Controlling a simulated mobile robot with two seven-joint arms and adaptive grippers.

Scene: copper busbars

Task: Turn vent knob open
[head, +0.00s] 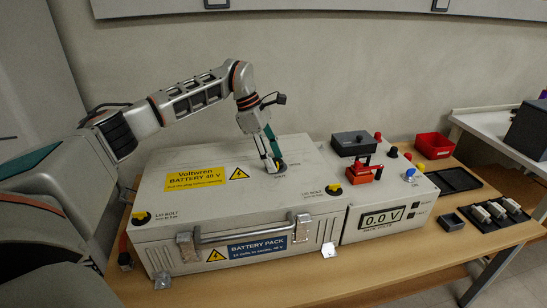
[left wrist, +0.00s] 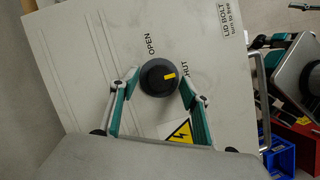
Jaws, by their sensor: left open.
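The vent knob (left wrist: 157,77) is a round black knob on the grey lid of the battery pack, with a yellow mark on it. In the left wrist view the mark points right, to the side of the SHUT label, and the OPEN label (left wrist: 149,44) is above the knob. In the head view the knob (head: 281,167) is partly hidden by my left gripper (head: 271,158). My left gripper is open and points down at the lid. In the wrist view its fingers (left wrist: 158,86) stand on either side of the knob; I cannot tell whether they touch it.
The battery pack (head: 260,205) has a front handle (head: 255,227) and lid bolts near its corners. A display unit (head: 383,217) reading 0.0 V adjoins it on the right. A red bin (head: 434,146), black trays and small parts fill the table's right side.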

